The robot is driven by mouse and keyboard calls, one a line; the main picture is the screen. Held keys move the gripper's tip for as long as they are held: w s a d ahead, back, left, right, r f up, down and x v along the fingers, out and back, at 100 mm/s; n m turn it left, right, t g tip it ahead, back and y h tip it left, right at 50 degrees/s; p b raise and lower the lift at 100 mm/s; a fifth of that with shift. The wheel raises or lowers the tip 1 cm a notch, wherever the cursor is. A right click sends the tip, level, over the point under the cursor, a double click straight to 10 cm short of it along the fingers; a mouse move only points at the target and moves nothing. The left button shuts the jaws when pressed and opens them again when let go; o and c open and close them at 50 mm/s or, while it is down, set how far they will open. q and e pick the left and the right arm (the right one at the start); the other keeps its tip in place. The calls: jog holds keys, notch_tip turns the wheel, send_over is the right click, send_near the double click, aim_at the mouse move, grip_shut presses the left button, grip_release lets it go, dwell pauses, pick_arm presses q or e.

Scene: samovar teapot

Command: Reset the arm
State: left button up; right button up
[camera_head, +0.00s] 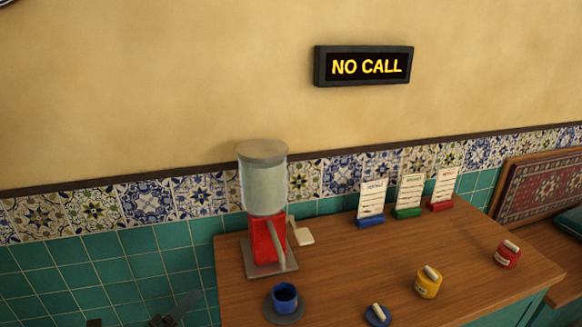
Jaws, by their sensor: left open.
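My left gripper (174,310) shows only in part at the bottom edge, left of the table. It is dark, open and seems empty, apart from the things on the table. My right gripper is not in view. A dispenser (264,190) with a clear tank, grey lid and red lower body stands on a grey base at the table's left end. A blue cup (285,301) stands upright on a dark saucer (270,314) in front of it.
The wooden table (345,265) has a clear middle. A yellow jar (427,286), a red jar (505,257) and a blue item (375,318) stand toward its front. Cards in blue (371,221), green (408,212) and red (440,206) holders stand behind. A wall sign (363,66) reads "NO CALL".

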pick_arm(q)
jog(key=s+f+n+g+y, duration=0.35)
jog(key=s+n+g, duration=0.25)
jog(key=s+n, duration=0.65)
jog(key=s+f+n+g+y, duration=0.2)
jog(key=s+f+n+g, duration=0.55)
jog(key=n, duration=0.75)
jog(key=w+d+f+m+t+h+p, duration=0.1)
jog(key=w+d+f+t+h, duration=0.1)
jog(key=w+d+t, duration=0.2)
jog(key=shift+w+d+f+t+h+p, duration=0.35)
jog(key=shift+d+t, duration=0.8)
jog(key=shift+t, duration=1.2)
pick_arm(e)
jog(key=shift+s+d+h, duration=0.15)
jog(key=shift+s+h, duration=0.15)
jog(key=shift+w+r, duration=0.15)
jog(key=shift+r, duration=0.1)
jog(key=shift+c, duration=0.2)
